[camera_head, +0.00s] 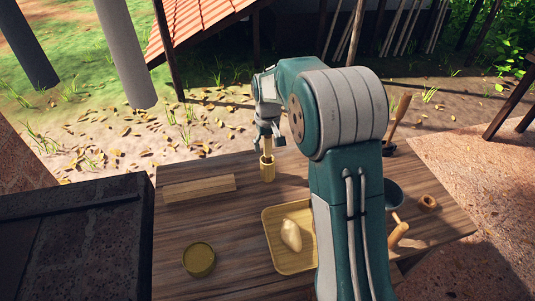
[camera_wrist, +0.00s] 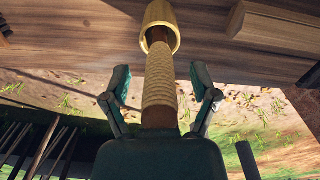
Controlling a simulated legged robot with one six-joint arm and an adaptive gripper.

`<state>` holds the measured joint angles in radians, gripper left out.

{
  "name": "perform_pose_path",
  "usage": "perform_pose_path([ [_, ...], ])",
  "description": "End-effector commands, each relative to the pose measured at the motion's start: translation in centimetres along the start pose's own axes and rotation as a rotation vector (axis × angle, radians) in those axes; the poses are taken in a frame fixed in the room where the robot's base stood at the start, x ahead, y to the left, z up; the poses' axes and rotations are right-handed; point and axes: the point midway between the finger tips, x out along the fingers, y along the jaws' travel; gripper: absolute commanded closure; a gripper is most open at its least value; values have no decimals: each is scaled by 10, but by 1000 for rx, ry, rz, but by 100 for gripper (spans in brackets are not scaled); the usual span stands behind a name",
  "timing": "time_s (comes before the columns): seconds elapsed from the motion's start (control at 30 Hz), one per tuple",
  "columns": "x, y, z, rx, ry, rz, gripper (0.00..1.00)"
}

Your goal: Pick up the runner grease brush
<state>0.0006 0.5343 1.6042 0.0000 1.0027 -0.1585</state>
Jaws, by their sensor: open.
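The likely runner grease brush (camera_head: 267,156) stands upright near the table's back edge. Its cord-wrapped handle (camera_wrist: 159,82) shows in the wrist view, with its lower end inside a brass-coloured cup (camera_wrist: 161,14). The cup also shows in the head view (camera_head: 267,173). The bristles are hidden. My gripper (camera_head: 267,141) is above the cup and points down over the handle. In the wrist view my gripper (camera_wrist: 160,77) is open, with one finger on each side of the handle and a visible gap to it.
A wooden block (camera_head: 200,188) lies left of the cup. A round tin (camera_head: 199,259) and a wooden tray (camera_head: 272,261) with a pale lump (camera_head: 291,235) are nearer. A dark bowl (camera_head: 393,194), wooden handle (camera_head: 398,235) and wooden ring (camera_head: 428,202) are right of my arm.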

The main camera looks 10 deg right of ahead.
Motion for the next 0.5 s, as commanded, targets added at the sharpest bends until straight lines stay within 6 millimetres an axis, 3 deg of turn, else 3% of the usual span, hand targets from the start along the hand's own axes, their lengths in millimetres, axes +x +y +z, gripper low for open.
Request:
perform_pose_path([
  [0.17, 0, 0, 0, 0, 1, 0, 23],
  [0.2, 0, 0, 0, 0, 1, 0, 32],
  [0.3, 0, 0, 0, 0, 0, 0, 77],
  [0.37, 0, 0, 0, 0, 0, 0, 100],
  [0.5, 0, 0, 0, 0, -1, 0, 100],
])
